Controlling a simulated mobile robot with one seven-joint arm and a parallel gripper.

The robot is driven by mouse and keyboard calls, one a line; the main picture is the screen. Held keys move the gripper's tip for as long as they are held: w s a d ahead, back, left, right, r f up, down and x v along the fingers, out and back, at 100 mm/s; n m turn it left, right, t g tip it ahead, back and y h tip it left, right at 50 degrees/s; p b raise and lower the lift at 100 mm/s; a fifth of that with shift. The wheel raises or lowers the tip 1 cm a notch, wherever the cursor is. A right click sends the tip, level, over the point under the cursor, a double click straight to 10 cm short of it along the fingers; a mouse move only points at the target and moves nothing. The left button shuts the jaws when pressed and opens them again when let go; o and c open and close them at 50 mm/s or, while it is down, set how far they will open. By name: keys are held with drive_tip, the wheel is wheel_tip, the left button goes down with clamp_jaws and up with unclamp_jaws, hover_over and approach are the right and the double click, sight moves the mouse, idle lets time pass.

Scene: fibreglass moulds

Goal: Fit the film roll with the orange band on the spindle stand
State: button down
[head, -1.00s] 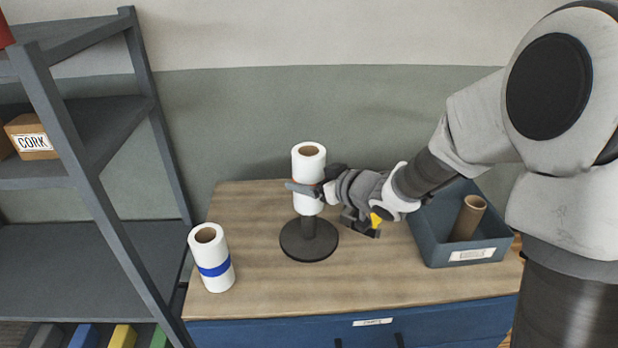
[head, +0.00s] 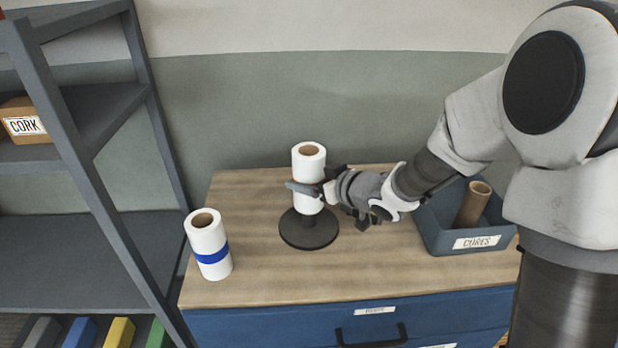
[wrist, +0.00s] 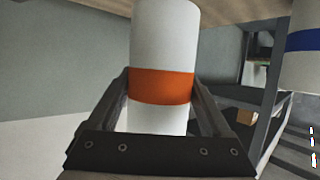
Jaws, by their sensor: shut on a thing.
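The film roll with the orange band (head: 309,162) is a white upright roll with a brown core. My gripper (head: 304,188) is shut around it from the right. The orange band (wrist: 162,86) shows between the fingers in the wrist view; in the head view the gripper mostly covers it. The spindle stand (head: 308,236) has a round black base. The roll is in line above the base, and a short piece of dark post shows between them. The roll appears to be around the post, its lower end still clear of the base. Its inside is hidden.
A white roll with a blue band (head: 208,245) stands at the left of the wooden bench top (head: 255,270). A blue-grey bin labelled CORES (head: 440,240) holds a brown tube (head: 472,205) at the right. A grey shelf rack (head: 60,150) stands at the left.

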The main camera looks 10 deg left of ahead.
drive_tip(key=shift+f, duration=0.15)
drive_tip(key=shift+f+b, duration=2.2)
drive_tip(key=shift+f, duration=0.4)
unclamp_jaws()
drive_tip(key=p+v, duration=0.3)
drive_tip(key=v, duration=1.4)
drive_tip(key=shift+s+r+p, duration=0.15)
drive_tip(key=shift+s+p, duration=0.05)
drive_tip(key=shift+p, duration=0.2)
drive_tip(key=shift+w+d, duration=0.1)
